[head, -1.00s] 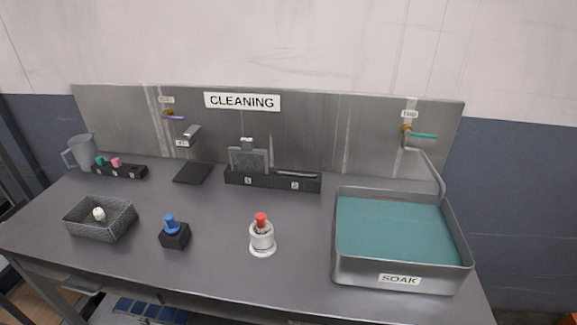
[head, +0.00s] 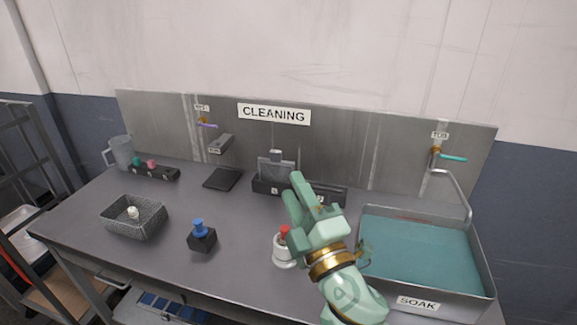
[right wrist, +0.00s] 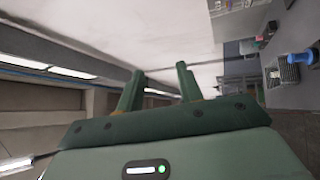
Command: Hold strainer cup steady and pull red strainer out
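The red strainer (head: 284,231) stands upright in the white strainer cup (head: 283,252) on the table's front middle. Only its red top shows above the cup. My right gripper (head: 296,186) is raised over the table, just right of and above the cup, and partly covers the cup's right side. In the right wrist view its two green fingers (right wrist: 160,85) stand apart with nothing between them. My left gripper is not in view.
A blue-handled tool in a black block (head: 202,236) and a mesh basket (head: 134,218) stand left of the cup. The SOAK tub (head: 418,285) stands at the right. A black rack (head: 268,188) is behind. Bare table lies between the block and the cup.

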